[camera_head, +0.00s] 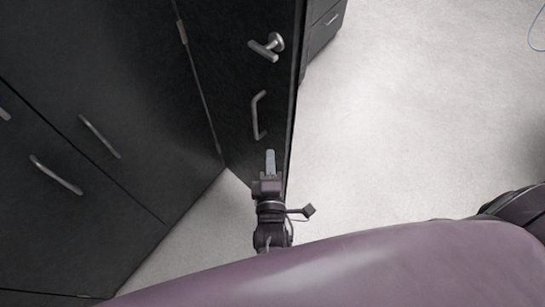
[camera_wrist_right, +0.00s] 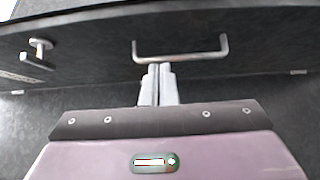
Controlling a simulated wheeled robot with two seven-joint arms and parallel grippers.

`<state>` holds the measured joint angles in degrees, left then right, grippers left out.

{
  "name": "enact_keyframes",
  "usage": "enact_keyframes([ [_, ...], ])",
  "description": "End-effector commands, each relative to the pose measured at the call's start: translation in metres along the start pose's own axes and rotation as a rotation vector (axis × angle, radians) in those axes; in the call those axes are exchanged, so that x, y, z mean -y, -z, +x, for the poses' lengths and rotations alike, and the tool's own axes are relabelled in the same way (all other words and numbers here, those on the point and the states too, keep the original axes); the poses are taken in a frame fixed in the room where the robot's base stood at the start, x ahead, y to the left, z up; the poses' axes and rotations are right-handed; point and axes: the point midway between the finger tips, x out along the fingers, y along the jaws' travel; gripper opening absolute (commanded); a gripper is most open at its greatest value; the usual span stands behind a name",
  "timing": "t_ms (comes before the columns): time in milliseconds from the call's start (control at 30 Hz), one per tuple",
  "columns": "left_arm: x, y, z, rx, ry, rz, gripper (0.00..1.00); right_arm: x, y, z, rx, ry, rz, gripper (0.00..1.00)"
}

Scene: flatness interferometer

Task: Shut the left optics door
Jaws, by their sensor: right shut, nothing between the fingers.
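A dark door (camera_head: 235,85) stands out at an angle from the black cabinet front, and I take it for the left optics door. It carries a silver bar handle (camera_head: 257,115) and a T-shaped knob (camera_head: 267,46). My right gripper (camera_head: 270,154) is shut and empty, just below the bar handle in the head view. In the right wrist view the shut fingertips (camera_wrist_right: 157,68) are close to the bar handle (camera_wrist_right: 182,57), near its left half. I cannot tell whether they touch the door or handle. The T-shaped knob (camera_wrist_right: 38,47) is at left there. My left gripper is out of view.
The black cabinet front (camera_head: 100,60) with more bar handles (camera_head: 56,175) fills the left. A dark drawer unit (camera_head: 325,25) stands behind the door. Pale floor (camera_head: 410,110) is open to the right, with a blue cable (camera_head: 532,35) at the top right.

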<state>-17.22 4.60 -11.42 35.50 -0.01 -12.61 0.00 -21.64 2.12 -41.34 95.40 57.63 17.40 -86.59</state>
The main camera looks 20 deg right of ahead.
Motion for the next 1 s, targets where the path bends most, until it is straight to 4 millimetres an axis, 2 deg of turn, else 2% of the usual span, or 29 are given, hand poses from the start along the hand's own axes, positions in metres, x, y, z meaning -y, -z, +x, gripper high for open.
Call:
enact_keyframes([
  [200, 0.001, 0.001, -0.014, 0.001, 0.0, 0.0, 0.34, -0.004, 0.0, 0.05, 0.001, -0.003, 0.001, 0.0],
  [333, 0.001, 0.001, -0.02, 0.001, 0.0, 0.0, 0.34, -0.003, -0.001, 0.074, 0.001, -0.001, 0.0, 0.0],
  [400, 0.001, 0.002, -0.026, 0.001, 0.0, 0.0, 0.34, -0.003, -0.012, 0.081, -0.001, 0.001, -0.003, 0.0],
  [633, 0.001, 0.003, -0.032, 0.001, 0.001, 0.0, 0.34, 0.0, -0.026, 0.096, -0.002, 0.002, 0.002, 0.0],
  [1000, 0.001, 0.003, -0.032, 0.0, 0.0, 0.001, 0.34, 0.001, -0.028, 0.097, -0.002, 0.003, 0.003, 0.0],
])
